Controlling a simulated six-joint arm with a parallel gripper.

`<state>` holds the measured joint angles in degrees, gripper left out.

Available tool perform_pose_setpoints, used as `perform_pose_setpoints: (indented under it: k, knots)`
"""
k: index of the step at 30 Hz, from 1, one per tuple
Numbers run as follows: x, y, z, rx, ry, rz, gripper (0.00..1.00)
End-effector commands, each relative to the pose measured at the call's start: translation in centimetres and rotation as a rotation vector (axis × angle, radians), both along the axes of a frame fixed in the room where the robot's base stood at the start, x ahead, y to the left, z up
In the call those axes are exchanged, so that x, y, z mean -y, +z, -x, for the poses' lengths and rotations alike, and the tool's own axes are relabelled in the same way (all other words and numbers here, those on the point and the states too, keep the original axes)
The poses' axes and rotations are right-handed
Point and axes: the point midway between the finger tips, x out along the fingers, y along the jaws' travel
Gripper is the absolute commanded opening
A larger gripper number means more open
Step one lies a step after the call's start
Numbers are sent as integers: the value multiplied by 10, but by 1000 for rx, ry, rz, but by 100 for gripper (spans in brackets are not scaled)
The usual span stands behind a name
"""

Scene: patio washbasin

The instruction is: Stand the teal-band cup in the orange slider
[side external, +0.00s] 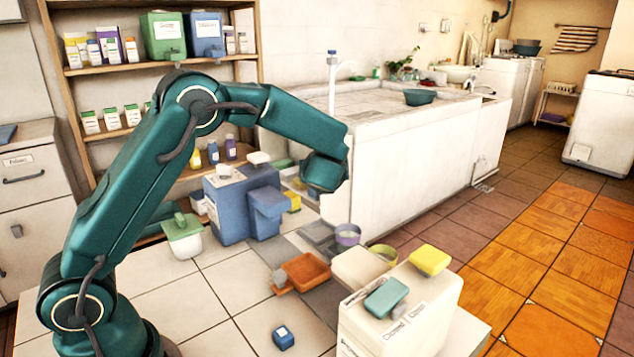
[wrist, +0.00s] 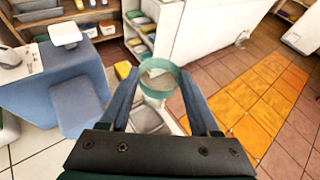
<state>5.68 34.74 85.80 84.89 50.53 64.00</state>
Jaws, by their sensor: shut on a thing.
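The teal-band cup (wrist: 160,78) is between the two fingers of my gripper (wrist: 160,88) in the wrist view. My gripper is shut on it, with its open rim facing up toward the camera. In the side view my wrist hides the cup and fingers, beside the blue dispenser. The orange slider (side external: 305,271) is a shallow tray on the tiled worktop, in front of and below my wrist. Its visible floor looks empty. The cup is apart from it. The slider cannot be made out in the wrist view.
The blue dispenser (side external: 229,207) stands left of my gripper. A small blue box (side external: 283,337) is in front. Tiles left of it are clear.

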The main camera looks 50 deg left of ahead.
Motion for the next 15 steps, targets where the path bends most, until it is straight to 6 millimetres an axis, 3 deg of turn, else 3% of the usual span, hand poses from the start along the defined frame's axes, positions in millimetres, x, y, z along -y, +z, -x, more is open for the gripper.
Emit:
perform_pose_setpoints:
  k: [1, 6, 15]
  knots:
    - [7, 17, -1, 13, -14, 3, 10]
    - [35, 65, 14, 14, -82, 4, 10]
    - [78, 116, 64, 8, -255, 2, 10]
